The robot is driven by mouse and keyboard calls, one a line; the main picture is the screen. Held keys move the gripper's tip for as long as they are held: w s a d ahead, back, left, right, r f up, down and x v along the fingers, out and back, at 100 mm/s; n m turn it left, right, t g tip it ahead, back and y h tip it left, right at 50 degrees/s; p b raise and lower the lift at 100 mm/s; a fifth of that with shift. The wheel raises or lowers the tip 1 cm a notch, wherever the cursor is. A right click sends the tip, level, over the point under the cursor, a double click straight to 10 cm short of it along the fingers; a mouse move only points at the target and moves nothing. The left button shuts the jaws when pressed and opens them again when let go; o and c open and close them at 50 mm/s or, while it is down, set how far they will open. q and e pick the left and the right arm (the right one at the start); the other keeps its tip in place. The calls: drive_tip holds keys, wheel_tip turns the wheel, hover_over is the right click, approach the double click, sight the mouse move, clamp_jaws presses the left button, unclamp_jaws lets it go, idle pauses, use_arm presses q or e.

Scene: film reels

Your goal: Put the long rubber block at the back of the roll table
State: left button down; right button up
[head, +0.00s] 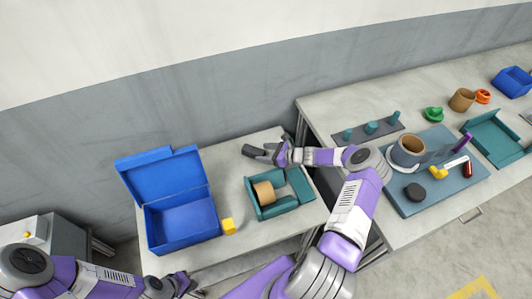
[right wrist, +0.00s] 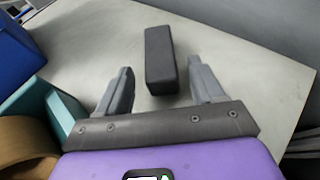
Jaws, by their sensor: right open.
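The long rubber block (right wrist: 160,58) is dark grey and shows in the right wrist view on the pale top of the roll table (right wrist: 258,98). My right gripper (right wrist: 163,85) is open, with a finger on either side of the block's near end and a gap on each side. In the head view my right gripper (head: 255,152) is over the back of the roll table (head: 232,168), and I cannot clearly tell the block from the dark fingers. My left gripper (head: 182,284) is low at the left, over the front; its jaws are unclear.
A teal cradle (head: 290,208) with a brown roll (head: 264,192) stands in front of my right gripper. The workbench (head: 355,105) at right holds several parts. A wall is behind.

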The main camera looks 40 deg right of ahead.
drive_tip(key=p+v, duration=0.1)
drive_tip(key=v, duration=0.6)
drive_tip(key=shift+s+d+r, duration=0.1)
drive_tip(key=shift+s+r, duration=0.05)
drive_tip(key=shift+s, duration=0.1)
